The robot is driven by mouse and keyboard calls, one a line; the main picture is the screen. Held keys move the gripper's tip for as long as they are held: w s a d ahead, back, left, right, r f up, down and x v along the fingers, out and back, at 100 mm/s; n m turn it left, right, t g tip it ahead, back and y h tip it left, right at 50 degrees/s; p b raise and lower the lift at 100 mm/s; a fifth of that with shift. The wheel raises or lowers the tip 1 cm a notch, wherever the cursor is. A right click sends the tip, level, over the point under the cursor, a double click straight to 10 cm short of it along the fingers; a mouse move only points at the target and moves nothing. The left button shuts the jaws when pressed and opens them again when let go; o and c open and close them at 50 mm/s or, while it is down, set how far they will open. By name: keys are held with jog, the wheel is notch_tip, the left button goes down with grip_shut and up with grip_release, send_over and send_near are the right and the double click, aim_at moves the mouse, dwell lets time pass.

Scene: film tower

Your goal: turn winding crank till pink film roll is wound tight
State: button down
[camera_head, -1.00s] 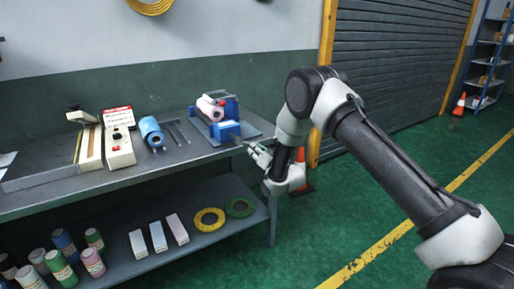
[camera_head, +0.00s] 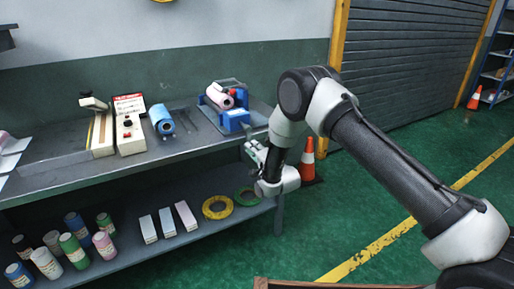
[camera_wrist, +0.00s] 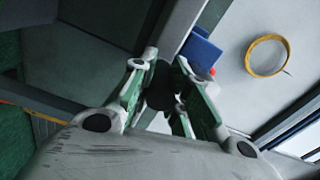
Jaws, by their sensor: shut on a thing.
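The pink film roll (camera_head: 220,98) sits in a blue winder (camera_head: 236,121) near the right end of the bench. My gripper (camera_head: 252,150) is at the bench's right front edge, to the lower right of the winder. In the wrist view my gripper (camera_wrist: 160,70) has its green-sided fingers close together around a dark piece (camera_wrist: 160,92), which looks like the grip of the winding crank. The crank's arm is not clear in either view. The wrist view also shows a blue part of the winder (camera_wrist: 200,50) with a small red spot just beyond the fingertips.
The bench (camera_head: 60,178) also holds a blue roll (camera_head: 161,118) and a white control box (camera_head: 129,133). Its lower shelf (camera_head: 150,262) carries bottles, boxes and rings. A traffic cone (camera_head: 307,160) stands behind my gripper. Green floor to the right is open.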

jog(key=shift+s+a+r+m, duration=0.35)
jog(key=shift+a+m, duration=0.3)
jog(key=shift+m, duration=0.65)
jog(key=shift+s+a+r+m, duration=0.2)
jog(key=shift+s+a+m, duration=0.35)
jog(key=shift+m, duration=0.75)
jog(key=shift+s+a+r+m, duration=0.3)
jog(key=shift+a+m, duration=0.4)
jog(key=shift+m, duration=0.6)
jog(key=shift+s, duration=0.1)
